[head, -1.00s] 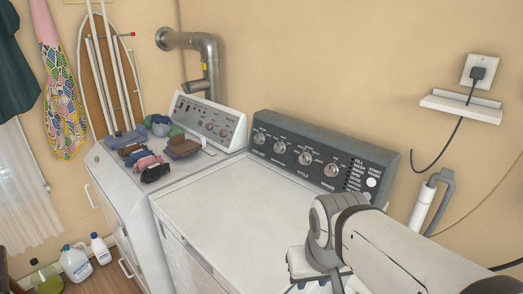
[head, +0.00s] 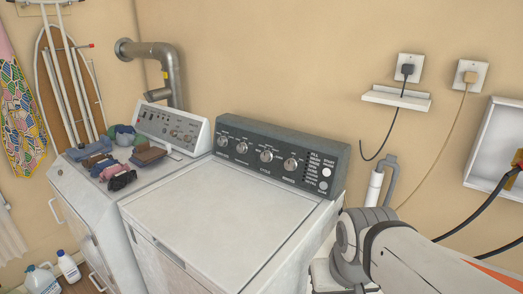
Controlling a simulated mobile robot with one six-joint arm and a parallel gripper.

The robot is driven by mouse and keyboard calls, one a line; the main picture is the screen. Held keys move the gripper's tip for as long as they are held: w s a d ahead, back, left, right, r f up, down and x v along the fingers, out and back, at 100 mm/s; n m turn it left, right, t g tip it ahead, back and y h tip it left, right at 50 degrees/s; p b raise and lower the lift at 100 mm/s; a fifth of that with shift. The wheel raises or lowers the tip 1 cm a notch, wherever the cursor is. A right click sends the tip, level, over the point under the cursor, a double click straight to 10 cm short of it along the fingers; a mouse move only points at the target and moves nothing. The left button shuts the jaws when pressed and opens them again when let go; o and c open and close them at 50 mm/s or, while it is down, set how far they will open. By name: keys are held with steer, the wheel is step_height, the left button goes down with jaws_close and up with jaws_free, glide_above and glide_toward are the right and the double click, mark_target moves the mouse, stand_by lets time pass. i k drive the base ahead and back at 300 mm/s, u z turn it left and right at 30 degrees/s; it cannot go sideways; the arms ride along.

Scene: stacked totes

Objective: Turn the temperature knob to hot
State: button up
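The dark control panel (head: 330,150) stands at the back of the white-topped machine (head: 215,215) in the middle. It carries several round silver knobs in a row: a far left knob (head: 222,141), a second knob (head: 242,147), a third knob (head: 267,156) and a right knob (head: 290,164). Their labels are too small to read surely, so I cannot tell which one is temperature or where it points. My arm reaches in from the lower right, in front of the machine's right side and apart from the knobs. My gripper's fingers are out of the picture below.
A second white machine (head: 95,200) on the left bears several folded clothes (head: 120,160). A silver duct (head: 165,65) rises behind it. Bottles (head: 68,266) stand on the floor at lower left. A wall shelf (head: 396,98), outlets and cords are at right. The middle machine's top is clear.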

mark_target(243, 148)
steer(key=z, duration=2.85)
steer(key=k, duration=2.2)
steer(key=u, duration=2.2)
steer(key=i, duration=1.05)
steer(key=z, duration=0.05)
